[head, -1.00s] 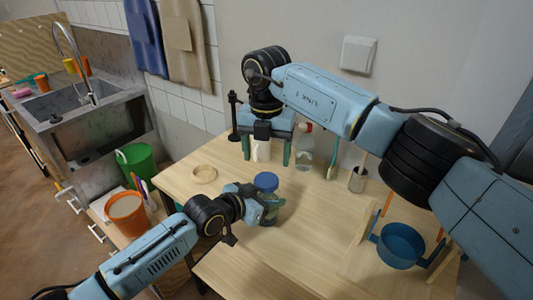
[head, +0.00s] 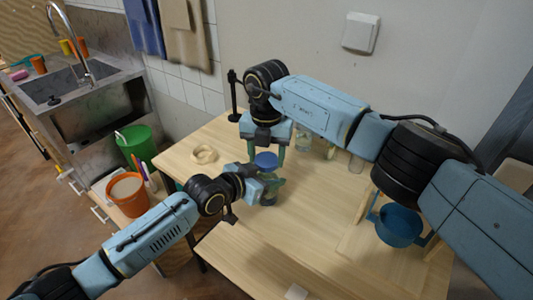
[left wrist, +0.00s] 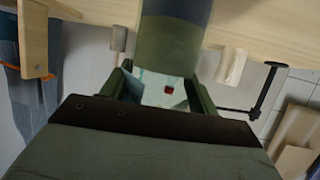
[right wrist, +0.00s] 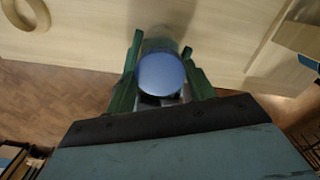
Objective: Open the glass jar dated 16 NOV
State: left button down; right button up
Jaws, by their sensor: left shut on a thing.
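A glass jar (head: 268,190) with a blue lid (head: 265,160) is upright above or on the wooden table; I cannot tell if its base touches. No date is readable on it. My left gripper (head: 262,188) is shut on the jar's body from the left. In the left wrist view the jar's glass (left wrist: 172,40) fills the upper middle. My right gripper (head: 265,150) is over the jar, pointing down. In the right wrist view the lid (right wrist: 160,74) lies between its open fingers, with gaps at both sides.
A wooden ring (head: 204,154) lies left on the table. A clear bottle (head: 304,146) stands behind, partly hidden by my right arm. A blue pot-like vessel (head: 398,225) is at the right. An orange bucket (head: 127,193) stands left of the table. The table's front is mostly clear.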

jog(key=c, duration=0.5)
pick_arm(q)
jog(key=shift+f, duration=0.1)
pick_arm(e)
jog(key=shift+o, duration=0.2)
jog(key=shift+n, duration=1.7)
jog(key=o, duration=1.1)
jog(key=shift+c, duration=0.2)
